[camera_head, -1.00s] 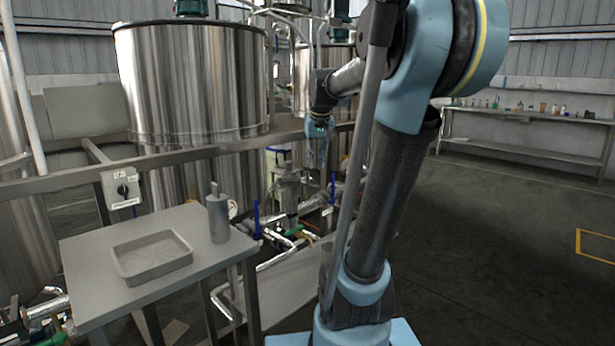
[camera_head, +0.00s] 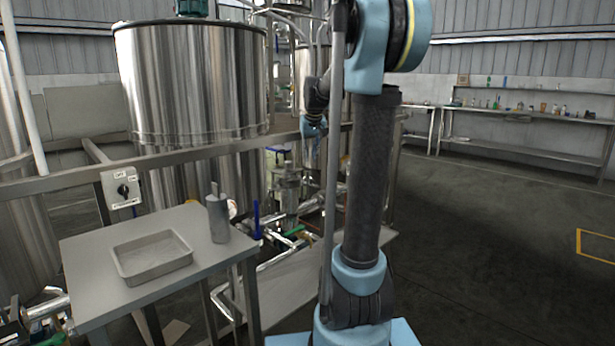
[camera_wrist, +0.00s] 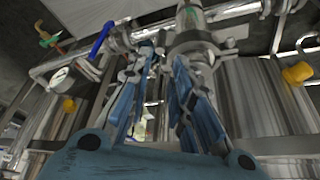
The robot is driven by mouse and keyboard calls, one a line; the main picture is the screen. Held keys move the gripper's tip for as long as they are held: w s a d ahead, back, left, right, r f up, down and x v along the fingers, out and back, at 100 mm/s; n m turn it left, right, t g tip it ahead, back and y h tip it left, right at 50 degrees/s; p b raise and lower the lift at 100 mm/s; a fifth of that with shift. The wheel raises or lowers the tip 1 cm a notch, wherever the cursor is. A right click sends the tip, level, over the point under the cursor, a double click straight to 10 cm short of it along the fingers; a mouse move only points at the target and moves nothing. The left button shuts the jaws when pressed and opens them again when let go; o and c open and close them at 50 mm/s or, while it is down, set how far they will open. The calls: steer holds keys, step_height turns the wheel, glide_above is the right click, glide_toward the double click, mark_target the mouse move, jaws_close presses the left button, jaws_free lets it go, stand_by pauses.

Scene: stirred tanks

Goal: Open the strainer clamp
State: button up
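The strainer appears to be the upright metal housing (camera_head: 287,190) among the pipes below the big tank in the head view. In the wrist view a metal cylinder with a ring-like fitting (camera_wrist: 194,42) stands just beyond my right finger. I cannot tell surely whether that ring is the strainer clamp, or whether the clamp is open or closed. My gripper (camera_wrist: 162,58) has its two blue fingers apart, with no object seen held between them. In the head view my gripper (camera_head: 310,158) points down, to the right of the housing and small in the picture.
Pipes with a blue lever (camera_wrist: 101,40), a gauge (camera_wrist: 62,80) and yellow knobs (camera_wrist: 297,73) surround my gripper. A metal rail (camera_head: 230,147) crosses in front of the tank (camera_head: 195,80). Floor on the right is clear.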

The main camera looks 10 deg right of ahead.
mark_target(308, 173)
steer(key=x, duration=1)
steer(key=shift+w+f, duration=0.15)
steer(key=shift+f, duration=0.05)
steer(key=shift+c, duration=0.3)
jaws_close()
